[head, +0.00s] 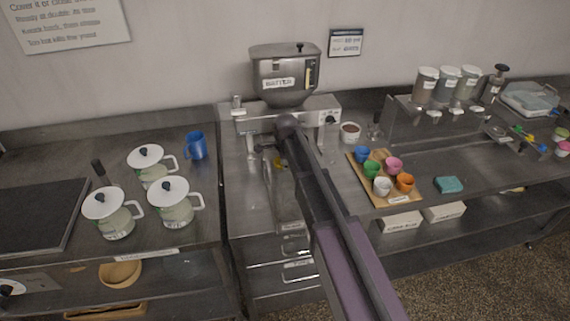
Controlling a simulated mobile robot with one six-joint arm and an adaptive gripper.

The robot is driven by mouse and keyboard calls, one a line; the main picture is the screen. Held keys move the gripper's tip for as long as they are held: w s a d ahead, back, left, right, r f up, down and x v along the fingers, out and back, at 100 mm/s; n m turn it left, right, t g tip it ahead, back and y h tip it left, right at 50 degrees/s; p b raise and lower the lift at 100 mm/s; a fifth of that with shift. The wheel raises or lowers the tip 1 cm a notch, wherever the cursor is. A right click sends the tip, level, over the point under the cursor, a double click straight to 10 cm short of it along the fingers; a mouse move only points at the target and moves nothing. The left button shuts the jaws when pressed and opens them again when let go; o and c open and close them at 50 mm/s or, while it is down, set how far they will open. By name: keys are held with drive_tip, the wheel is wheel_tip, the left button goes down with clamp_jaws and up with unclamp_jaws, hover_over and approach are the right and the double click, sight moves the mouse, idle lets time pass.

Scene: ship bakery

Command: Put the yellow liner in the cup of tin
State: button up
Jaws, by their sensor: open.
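My arm reaches over the counter to the batter machine (284,80). My gripper (268,162) is small and partly hidden behind my arm, below the machine; it is open. A small yellow patch (278,163), probably the yellow liner, shows right beside the gripper. I cannot tell whether it touches the fingers or sits in a cup. The tin (286,205) seems to be the long grey shape under the machine; my arm covers much of it and its cups are not clear.
A wooden board (402,200) on the right holds blue, green, pink, white and orange cups. A teal cloth (449,185) lies beside it. On the left are several white lidded pots (176,204) and a blue mug (195,146). Dispensers (425,86) stand at the back right.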

drive_tip(key=shift+r, duration=0.15)
wheel_tip(320, 180, up, 12)
drive_tip(key=s+p, duration=0.1)
drive_tip(key=p, duration=1.1)
drive_tip(key=shift+s+d, duration=0.25)
drive_tip(key=shift+s, duration=0.15)
idle(0.6)
drive_tip(key=s+d+n+g, duration=0.1)
drive_tip(key=s+d+n, duration=1.3)
drive_tip(key=s+d, duration=0.8)
drive_tip(key=shift+s+d+f+n+g, duration=0.2)
drive_tip(key=shift+s+d+n+g, duration=0.15)
drive_tip(key=shift+d, duration=0.2)
drive_tip(key=shift+w, duration=0.1)
